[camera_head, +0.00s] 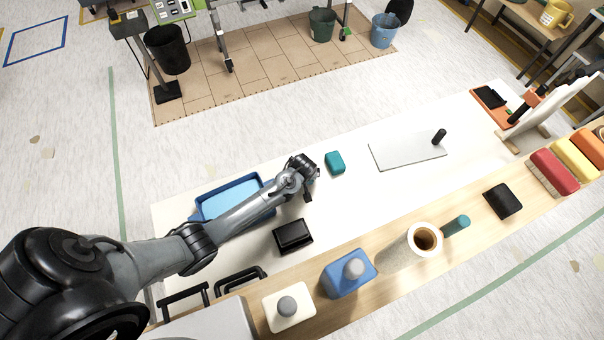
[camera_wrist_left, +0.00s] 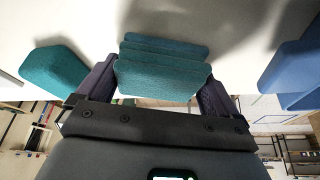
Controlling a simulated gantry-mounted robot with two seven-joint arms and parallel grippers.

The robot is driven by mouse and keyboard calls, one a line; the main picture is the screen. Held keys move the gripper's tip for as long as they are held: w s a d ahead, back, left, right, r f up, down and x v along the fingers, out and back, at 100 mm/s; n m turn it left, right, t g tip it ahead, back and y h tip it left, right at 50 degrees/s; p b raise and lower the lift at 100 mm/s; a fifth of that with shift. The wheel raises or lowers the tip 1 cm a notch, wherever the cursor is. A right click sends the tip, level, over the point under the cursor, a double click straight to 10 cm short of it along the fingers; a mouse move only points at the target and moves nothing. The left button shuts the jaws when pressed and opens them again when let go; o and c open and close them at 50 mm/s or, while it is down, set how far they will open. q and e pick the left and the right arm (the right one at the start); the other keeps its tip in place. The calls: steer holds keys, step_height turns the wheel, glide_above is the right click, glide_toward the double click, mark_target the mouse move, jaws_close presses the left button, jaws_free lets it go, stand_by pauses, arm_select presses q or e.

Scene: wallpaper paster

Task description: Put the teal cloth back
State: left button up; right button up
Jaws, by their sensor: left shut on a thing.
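My left gripper (camera_head: 303,168) is over the white table, between the blue tray and a small teal block. In the left wrist view the gripper (camera_wrist_left: 160,88) is shut on a folded teal cloth (camera_wrist_left: 165,62), which shows stacked layers between the fingers. The cloth is hidden by the gripper in the head view. The separate teal block (camera_head: 335,163) lies on the table just right of the gripper; what looks like the same block shows at the left of the wrist view (camera_wrist_left: 52,70). My right gripper is not in view.
The blue tray (camera_head: 201,218) lies left of the gripper, partly behind my arm. A black block (camera_head: 293,235) is in front. A flat plate with a black handle (camera_head: 400,152) lies to the right. Bottles and a paper roll (camera_head: 400,252) line the wooden front strip. White tabletop is clear around the teal block.

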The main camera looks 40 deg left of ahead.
arm_select(q)
steer(key=shift+f, duration=0.3)
steer(key=o, duration=0.7)
steer(key=shift+r, duration=0.25)
steer(key=p+v, duration=0.1)
steer(key=v, duration=1.1)
steer(key=shift+f, duration=0.1)
